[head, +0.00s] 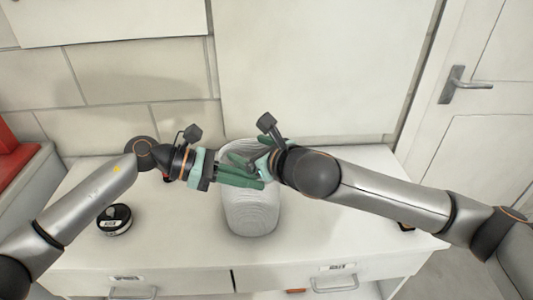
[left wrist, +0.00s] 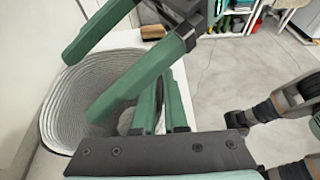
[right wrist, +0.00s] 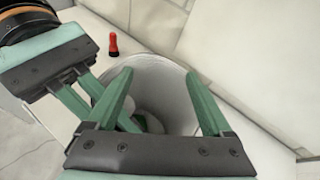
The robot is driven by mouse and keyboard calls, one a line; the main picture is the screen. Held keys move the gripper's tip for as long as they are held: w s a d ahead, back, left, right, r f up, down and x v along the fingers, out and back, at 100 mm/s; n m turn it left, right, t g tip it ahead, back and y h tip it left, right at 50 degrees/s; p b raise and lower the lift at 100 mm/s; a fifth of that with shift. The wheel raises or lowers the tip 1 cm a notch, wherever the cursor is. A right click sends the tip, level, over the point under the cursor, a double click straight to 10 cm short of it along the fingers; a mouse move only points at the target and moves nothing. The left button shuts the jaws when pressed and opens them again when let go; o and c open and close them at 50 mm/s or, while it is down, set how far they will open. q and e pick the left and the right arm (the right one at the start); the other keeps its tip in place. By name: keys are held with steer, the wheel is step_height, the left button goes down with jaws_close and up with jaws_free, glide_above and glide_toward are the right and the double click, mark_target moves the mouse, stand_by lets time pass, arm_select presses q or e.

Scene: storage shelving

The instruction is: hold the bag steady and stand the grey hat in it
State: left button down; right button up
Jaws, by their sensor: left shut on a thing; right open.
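The pale ribbed bag (head: 252,212) stands upright on the white cabinet top, and its open mouth shows in the left wrist view (left wrist: 62,100) and the right wrist view (right wrist: 172,80). My left gripper (head: 258,180) is shut on the bag's rim at its near left side. My right gripper (head: 240,162) is open over the bag's mouth; its fingers (right wrist: 163,92) are spread, with nothing seen between them. A greyish rounded shape (right wrist: 152,121) lies low inside the bag, partly hidden by the fingers; it may be the grey hat, but I cannot tell whether it stands upright.
A round black tin (head: 115,219) sits on the white cabinet top (head: 185,235) left of the bag. A wall is close behind. A small dark item (head: 405,227) lies at the right, partly under my right arm.

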arm_select(q)
steer(key=shift+f, duration=0.15)
arm_select(e)
steer(key=v, duration=1)
steer(key=shift+s+d+r, duration=0.15)
steer(key=shift+s+d, duration=0.05)
steer(key=shift+s, duration=0.1)
arm_select(q)
steer(key=c, duration=0.9)
jaws_free()
